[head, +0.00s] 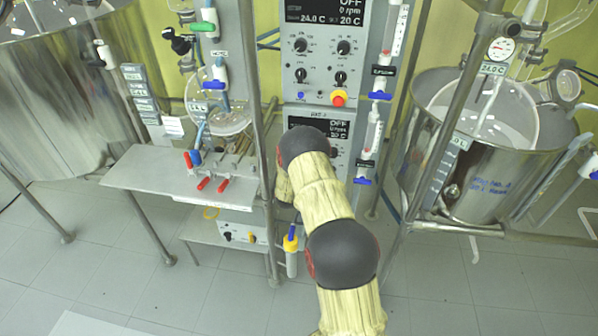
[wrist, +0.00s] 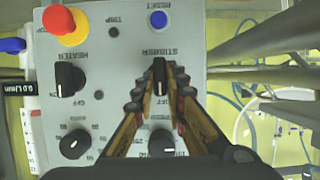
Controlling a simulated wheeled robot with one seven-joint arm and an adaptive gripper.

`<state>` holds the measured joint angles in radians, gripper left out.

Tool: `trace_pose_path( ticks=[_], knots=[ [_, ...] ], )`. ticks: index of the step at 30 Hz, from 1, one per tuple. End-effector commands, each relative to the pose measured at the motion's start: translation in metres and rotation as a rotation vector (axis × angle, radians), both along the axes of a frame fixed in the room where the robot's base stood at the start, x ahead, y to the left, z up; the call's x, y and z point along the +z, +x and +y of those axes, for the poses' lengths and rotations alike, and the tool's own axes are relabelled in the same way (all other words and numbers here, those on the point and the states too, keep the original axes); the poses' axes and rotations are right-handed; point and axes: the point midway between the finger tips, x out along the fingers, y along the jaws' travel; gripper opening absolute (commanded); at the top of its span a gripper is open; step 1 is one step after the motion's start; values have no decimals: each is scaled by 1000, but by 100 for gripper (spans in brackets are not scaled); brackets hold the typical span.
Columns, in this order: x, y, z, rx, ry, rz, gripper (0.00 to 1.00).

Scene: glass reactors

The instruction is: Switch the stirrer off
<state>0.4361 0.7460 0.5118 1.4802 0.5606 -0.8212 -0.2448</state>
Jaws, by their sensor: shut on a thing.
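The wrist view shows the grey control panel (wrist: 205,40) upside down. The black stirrer knob (wrist: 160,75), beside its STIRRER label, stands between my fingertips. My gripper (wrist: 160,84) is shut on this knob, one finger on each side. The knob's grip lies along the picture's vertical; its exact pointer setting is hard to read. In the head view my arm reaches the lower panel (head: 340,158) and hides its knobs and my gripper.
Next to the stirrer knob are the heater knob (wrist: 69,79), a red-and-yellow emergency button (wrist: 66,24) and a blue reset button (wrist: 158,19). An upper control panel (head: 322,60) sits above. A glass reactor (head: 470,140) stands right; a steel post (head: 259,130) stands left of my arm.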

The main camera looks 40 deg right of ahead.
Motion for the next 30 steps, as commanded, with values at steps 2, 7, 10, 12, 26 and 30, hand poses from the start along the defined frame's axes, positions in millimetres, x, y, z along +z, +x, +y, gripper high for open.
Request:
trace_pose_path(
  ticks=[2,7,10,12,26,30],
  knots=[
    [0,0,0,0,-1,0,0],
    [0,0,0,0,-1,0,17],
    [0,0,0,0,-1,-1,23],
    [0,0,0,0,-1,-1,27],
    [3,-3,4,1,0,0,31],
    [9,-13,16,2,0,0,31]
  ],
)
